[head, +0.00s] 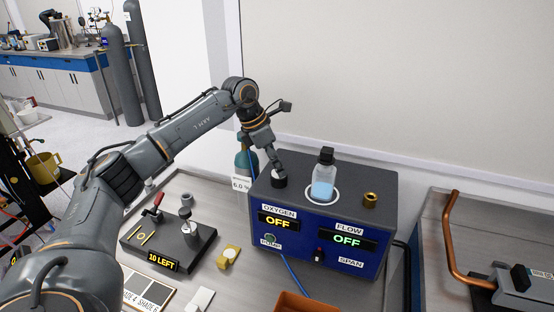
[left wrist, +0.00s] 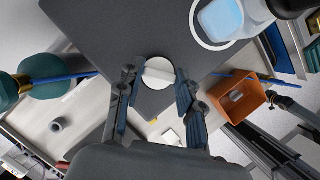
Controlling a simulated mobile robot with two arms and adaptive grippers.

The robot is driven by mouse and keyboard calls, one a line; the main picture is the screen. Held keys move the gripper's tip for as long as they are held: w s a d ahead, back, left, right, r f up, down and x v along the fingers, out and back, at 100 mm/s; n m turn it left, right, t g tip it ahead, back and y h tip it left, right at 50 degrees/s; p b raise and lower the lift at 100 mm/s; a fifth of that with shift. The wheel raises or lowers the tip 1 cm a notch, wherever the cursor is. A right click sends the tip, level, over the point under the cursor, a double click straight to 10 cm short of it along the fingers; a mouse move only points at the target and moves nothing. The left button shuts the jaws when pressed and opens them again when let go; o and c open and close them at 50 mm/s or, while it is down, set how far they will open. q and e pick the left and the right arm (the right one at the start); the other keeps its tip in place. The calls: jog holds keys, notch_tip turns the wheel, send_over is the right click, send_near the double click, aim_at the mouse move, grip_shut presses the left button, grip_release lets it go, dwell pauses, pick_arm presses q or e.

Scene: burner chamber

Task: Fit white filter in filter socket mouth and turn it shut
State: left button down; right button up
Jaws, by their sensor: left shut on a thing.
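The white filter (left wrist: 158,73) shows in the left wrist view as a pale round disc between the fingers of my left gripper (left wrist: 157,90), which is shut on it. In the head view my left gripper (head: 279,174) points down at the left part of the blue box's dark top (head: 300,190). A short dark cylinder, seemingly the filter socket (head: 279,183), stands there right under the fingertips. The fingers largely cover the filter in this view, so I cannot tell whether it is seated in the mouth. My right gripper is not in view.
A bottle of blue liquid (head: 323,180) stands in a white ring on the box, right of my left gripper. A brass fitting (head: 370,200) is farther right. A dark fixture (head: 170,245) marked "10 LEFT" and an orange bin (head: 293,302) are on the bench.

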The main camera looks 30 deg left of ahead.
pick_arm(q)
jog(key=shift+m, duration=0.6)
jog(key=shift+w+r+m+g+h+p, duration=0.1)
jog(key=shift+m+g+h+p, duration=0.45)
jog(key=shift+m, duration=0.65)
jog(key=shift+c, duration=2.3)
grip_release()
jog(key=shift+r+p, duration=2.25)
jog(key=shift+r, duration=0.7)
